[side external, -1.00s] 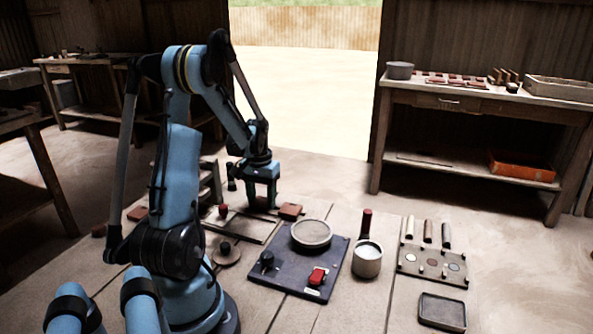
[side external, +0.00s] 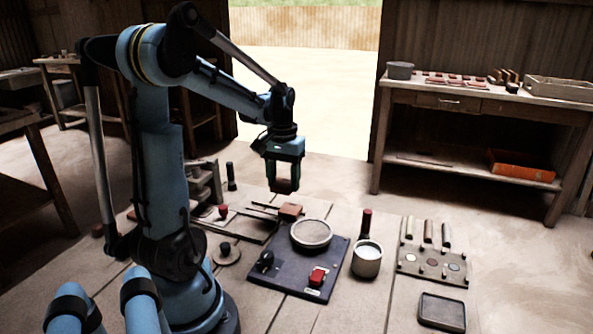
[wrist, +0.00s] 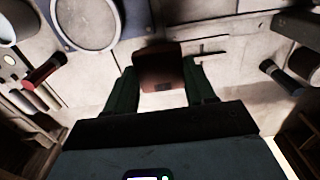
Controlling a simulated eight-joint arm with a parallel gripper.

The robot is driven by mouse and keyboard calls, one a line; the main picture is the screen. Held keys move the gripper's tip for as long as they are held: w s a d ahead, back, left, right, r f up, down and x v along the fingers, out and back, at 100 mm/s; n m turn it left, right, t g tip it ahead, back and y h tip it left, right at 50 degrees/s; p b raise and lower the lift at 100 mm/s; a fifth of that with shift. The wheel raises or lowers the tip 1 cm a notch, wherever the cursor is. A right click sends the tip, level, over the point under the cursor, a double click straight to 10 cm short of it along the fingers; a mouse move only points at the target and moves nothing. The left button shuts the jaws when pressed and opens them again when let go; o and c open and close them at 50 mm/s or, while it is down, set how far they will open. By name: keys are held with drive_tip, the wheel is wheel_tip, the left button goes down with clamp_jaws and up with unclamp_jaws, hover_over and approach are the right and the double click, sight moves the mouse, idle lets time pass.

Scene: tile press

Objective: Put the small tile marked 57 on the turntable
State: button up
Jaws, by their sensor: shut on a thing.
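My gripper (side external: 284,185) is raised above the back of the table in the side external view. It is shut on a reddish-brown tile (wrist: 160,68), which shows between the two green fingers in the wrist view. A small dark mark is on the tile's near edge, but I cannot read a number. The turntable (side external: 311,233) is a round grey disc on a dark blue base plate (side external: 262,287); it is empty. It also shows at the upper left of the wrist view (wrist: 86,22). The gripper and tile are behind and above it, apart from it.
Another brown block (side external: 290,211) lies on the table below the gripper. The base plate carries a black knob (side external: 266,260) and a red switch (side external: 318,276). A cup (side external: 367,261), a red-handled tool (side external: 366,222) and a tray (side external: 442,312) stand to the right.

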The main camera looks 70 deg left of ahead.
drive_tip(key=w+d+r, duration=0.1)
drive_tip(key=d+r, duration=0.2)
drive_tip(key=d, duration=0.8)
drive_tip(key=d+r, duration=0.2)
drive_tip(key=d, duration=0.9)
hover_over(312, 231)
wheel_tip(312, 231, down, 7)
drive_tip(key=shift+d+r, duration=0.1)
drive_tip(key=shift+r, duration=0.05)
drive_tip(key=shift+f, duration=2)
drive_tip(key=shift+f, duration=0.1)
drive_tip(key=o, duration=1.1)
drive_tip(key=shift+c, duration=0.2)
drive_tip(key=shift+r, duration=5.95)
drive_tip(key=d+f+m+t, duration=0.2)
drive_tip(key=d+m+t, duration=0.5)
drive_tip(key=d, duration=0.6)
drive_tip(key=shift+d+f+m, duration=0.2)
drive_tip(key=shift+f+m, duration=0.05)
drive_tip(key=shift+m, duration=0.75)
